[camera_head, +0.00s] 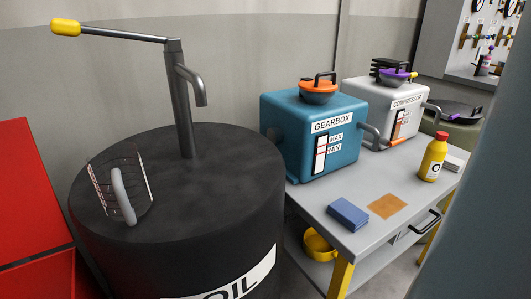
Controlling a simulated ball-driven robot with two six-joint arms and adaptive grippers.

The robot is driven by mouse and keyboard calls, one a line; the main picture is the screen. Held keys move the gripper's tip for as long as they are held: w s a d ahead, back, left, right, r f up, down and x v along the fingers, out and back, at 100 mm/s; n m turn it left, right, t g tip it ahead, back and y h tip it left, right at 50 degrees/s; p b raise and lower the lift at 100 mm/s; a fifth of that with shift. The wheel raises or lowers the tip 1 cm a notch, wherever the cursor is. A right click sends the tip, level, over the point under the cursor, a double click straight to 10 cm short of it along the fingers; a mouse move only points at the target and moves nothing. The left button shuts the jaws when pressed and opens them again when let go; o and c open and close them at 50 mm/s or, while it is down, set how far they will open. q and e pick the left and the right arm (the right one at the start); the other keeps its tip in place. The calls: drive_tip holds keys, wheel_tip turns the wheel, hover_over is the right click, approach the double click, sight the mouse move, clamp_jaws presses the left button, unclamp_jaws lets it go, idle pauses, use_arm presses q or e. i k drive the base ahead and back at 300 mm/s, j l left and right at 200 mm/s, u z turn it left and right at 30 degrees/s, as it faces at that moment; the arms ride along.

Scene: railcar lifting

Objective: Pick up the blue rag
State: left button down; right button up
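The blue rag (348,214) lies folded as a thick block on the grey table (370,240), near its front left edge. It is fully visible and nothing touches it from above. Neither of my grippers shows in the head view.
A flat orange-brown cloth (388,206) lies right of the rag. Behind stand the teal gearbox (315,140) and white compressor (385,115). A yellow bottle (433,158) stands at the right. A black oil drum (200,215) with a pump fills the left foreground.

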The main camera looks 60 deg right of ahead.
sight(348, 215)
drive_tip(key=z, duration=0.45)
drive_tip(key=l+z, duration=0.1)
drive_tip(key=z, duration=1.8)
drive_tip(key=j+z, duration=0.15)
drive_tip(key=z, duration=0.25)
drive_tip(key=j+z, duration=0.15)
drive_tip(key=z, duration=0.3)
drive_tip(key=k+j+z, duration=0.1)
drive_tip(key=z, duration=0.3)
